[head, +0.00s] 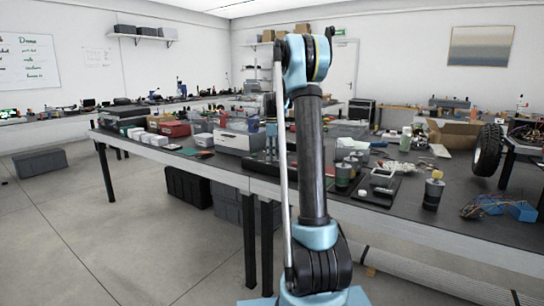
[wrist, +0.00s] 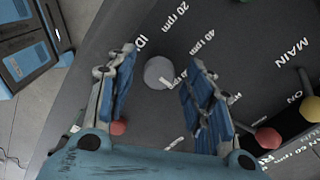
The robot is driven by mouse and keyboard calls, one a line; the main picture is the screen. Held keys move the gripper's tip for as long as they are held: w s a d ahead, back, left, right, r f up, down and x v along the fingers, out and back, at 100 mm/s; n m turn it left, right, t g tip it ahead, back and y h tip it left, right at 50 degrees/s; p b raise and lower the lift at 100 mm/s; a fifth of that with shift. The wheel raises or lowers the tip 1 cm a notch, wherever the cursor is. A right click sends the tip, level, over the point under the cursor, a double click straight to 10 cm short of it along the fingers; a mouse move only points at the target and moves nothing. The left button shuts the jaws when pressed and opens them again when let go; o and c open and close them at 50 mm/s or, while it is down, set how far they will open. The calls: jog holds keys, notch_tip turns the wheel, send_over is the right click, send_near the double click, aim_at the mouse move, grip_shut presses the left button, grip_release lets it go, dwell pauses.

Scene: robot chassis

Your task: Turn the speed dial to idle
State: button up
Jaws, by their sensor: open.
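The speed dial (wrist: 158,72) is a round grey knob on a dark panel (wrist: 250,45) in the wrist view. Around it are white marks, "ID…" at its upper left, "20 rpm" above and "40 rpm" at upper right. A small pale mark at the dial's lower right may be its pointer; it is not at the "ID…" label. My gripper (wrist: 161,56) is open, with one blue-padded finger on each side of the dial. I cannot tell whether either finger touches it.
In the wrist view, a red knob (wrist: 268,138) and a yellow knob (wrist: 311,108) are right of the gripper. In the head view, a long cluttered workbench (head: 238,170) stands behind my arm; the left floor is mostly clear.

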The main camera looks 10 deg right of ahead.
jog(key=c, duration=1.1)
